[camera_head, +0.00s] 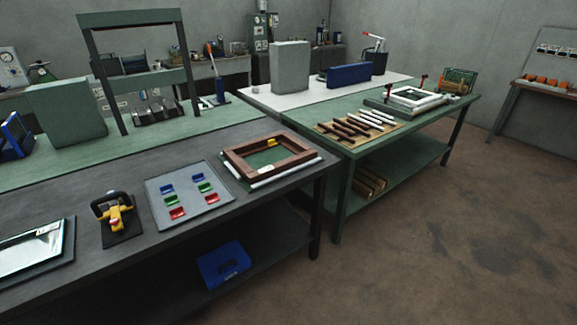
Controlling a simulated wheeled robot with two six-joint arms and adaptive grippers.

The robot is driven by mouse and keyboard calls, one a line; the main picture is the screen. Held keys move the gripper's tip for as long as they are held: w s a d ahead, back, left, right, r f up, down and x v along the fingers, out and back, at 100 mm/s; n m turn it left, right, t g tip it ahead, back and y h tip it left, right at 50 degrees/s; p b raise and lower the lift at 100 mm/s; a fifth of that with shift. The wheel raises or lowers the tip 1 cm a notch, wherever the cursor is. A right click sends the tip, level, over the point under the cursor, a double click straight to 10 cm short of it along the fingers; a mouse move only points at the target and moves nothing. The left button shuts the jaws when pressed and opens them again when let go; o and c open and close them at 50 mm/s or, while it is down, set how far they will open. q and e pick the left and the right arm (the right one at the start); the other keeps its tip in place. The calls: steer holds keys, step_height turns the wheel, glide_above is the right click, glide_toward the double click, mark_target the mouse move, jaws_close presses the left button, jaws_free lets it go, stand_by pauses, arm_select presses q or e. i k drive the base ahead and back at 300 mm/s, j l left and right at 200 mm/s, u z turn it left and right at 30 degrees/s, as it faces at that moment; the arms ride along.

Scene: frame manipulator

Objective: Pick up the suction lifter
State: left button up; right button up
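The suction lifter (114,208) stands on a dark square pad (124,234) on the grey bench at the lower left. It has a black handle and a yellow body. It sits between a framed glass or mirror panel (32,250) on its left and a grey tray (160,210) on its right. Neither of my grippers shows in the head view, and nothing holds the lifter.
The tray holds small blue, green and red pieces. A brown wooden frame (303,161) lies at the bench's right end. A green table (330,146) with wooden strips and a white frame stands to the right. A blue box (222,264) sits below the bench. Floor (450,250) at right is clear.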

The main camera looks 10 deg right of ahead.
mark_target(124, 214)
steer(key=j+u, duration=1)
steer(key=u, duration=0.15)
steer(key=i+j+u, duration=0.15)
steer(key=j+u, duration=0.2)
